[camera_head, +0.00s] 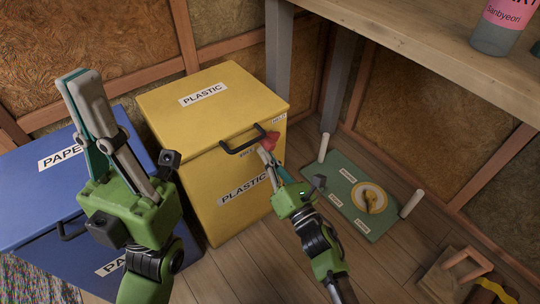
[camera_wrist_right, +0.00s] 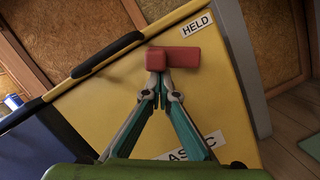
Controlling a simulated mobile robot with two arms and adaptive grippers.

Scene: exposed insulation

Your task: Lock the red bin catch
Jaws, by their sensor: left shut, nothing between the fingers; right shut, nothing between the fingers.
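The yellow PLASTIC bin (camera_head: 205,172) stands in the middle with its lid down and a black handle (camera_head: 243,145) on the front edge. The red catch (camera_head: 270,139) is on its front, right of the handle, near a HELD label (camera_head: 279,119). In the right wrist view the red catch (camera_wrist_right: 182,56) is a block with a bar below the HELD label (camera_wrist_right: 198,24). My right gripper (camera_head: 265,153) is shut and empty; its fingertips (camera_wrist_right: 160,82) are right at the catch's lower edge, contact unclear. My left gripper (camera_head: 82,78) is shut and empty, raised over the blue bin.
The blue PAPER bin (camera_head: 30,190) stands left. A wooden workbench (camera_head: 400,35) with a bottle (camera_head: 497,28) is at upper right. A green board (camera_head: 345,212) with white posts lies on the floor at right, beside a wooden object (camera_head: 450,275).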

